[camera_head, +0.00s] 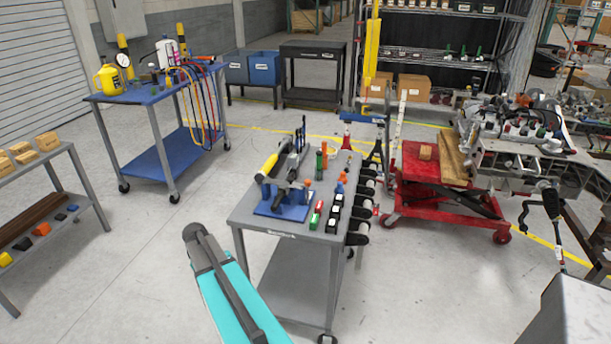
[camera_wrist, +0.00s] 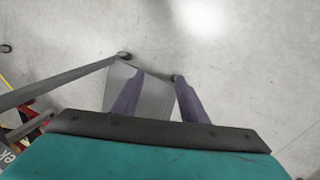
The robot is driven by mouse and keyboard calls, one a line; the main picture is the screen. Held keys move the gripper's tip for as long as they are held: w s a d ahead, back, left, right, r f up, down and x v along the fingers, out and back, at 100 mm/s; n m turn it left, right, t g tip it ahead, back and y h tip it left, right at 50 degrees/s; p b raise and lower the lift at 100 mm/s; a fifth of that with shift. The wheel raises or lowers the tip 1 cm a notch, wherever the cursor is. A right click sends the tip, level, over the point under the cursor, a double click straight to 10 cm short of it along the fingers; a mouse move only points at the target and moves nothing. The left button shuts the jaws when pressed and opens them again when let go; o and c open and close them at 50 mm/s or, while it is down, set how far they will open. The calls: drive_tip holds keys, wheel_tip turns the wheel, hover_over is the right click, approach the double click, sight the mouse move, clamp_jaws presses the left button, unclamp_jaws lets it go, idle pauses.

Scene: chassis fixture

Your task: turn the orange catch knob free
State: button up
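My gripper (camera_wrist: 158,77) is open in the wrist view, its two purple-grey fingers apart with nothing between them. Beyond it are a grey cart's lower part and bare floor. The chassis assembly (camera_head: 515,150) stands at the right of the head view, a metal frame crowded with small parts. A small orange spot (camera_head: 523,100) shows on its top; it is too small to tell whether it is the catch knob. Other small orange pieces (camera_head: 308,183) are on the grey cart. No orange knob shows in the wrist view, and my gripper is not near the chassis.
The grey tool cart (camera_head: 285,228) stands mid-view, holding a blue fixture and several small parts. A red lift table (camera_head: 430,170) is between it and the chassis. A blue cart (camera_head: 128,97) and a shelf (camera_head: 88,184) stand at left.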

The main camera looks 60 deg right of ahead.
sight(308, 181)
drive_tip(key=d+r+m, duration=0.2)
drive_tip(key=d+r, duration=0.4)
drive_tip(key=d+r+m+h+p, duration=0.1)
drive_tip(key=d+r+m, duration=0.1)
drive_tip(key=d+r, duration=0.5)
drive_tip(key=d+r+m+p, duration=0.1)
drive_tip(key=d+r+m, duration=0.1)
drive_tip(key=d+r, duration=0.4)
drive_tip(key=shift+w+d+r, duration=0.3)
drive_tip(key=shift+w+r, duration=0.1)
drive_tip(key=shift+r, duration=0.3)
drive_tip(key=s+d+r+m+p, duration=0.1)
drive_tip(key=s+d+r+m, duration=0.1)
drive_tip(key=d+r, duration=0.5)
drive_tip(key=s+d+r+m+h+p, duration=0.1)
drive_tip(key=s+d+r+m, duration=0.2)
drive_tip(key=r, duration=0.8)
drive_tip(key=s+d, duration=0.2)
drive_tip(key=d, duration=0.1)
drive_tip(key=shift+d+r+m+h, duration=0.3)
drive_tip(key=shift+d+r, duration=0.05)
drive_tip(key=shift+f, duration=0.15)
drive_tip(key=shift+p+x, duration=2.05)
drive_tip(key=shift+x, duration=4.7)
drive_tip(key=shift+w, duration=0.15)
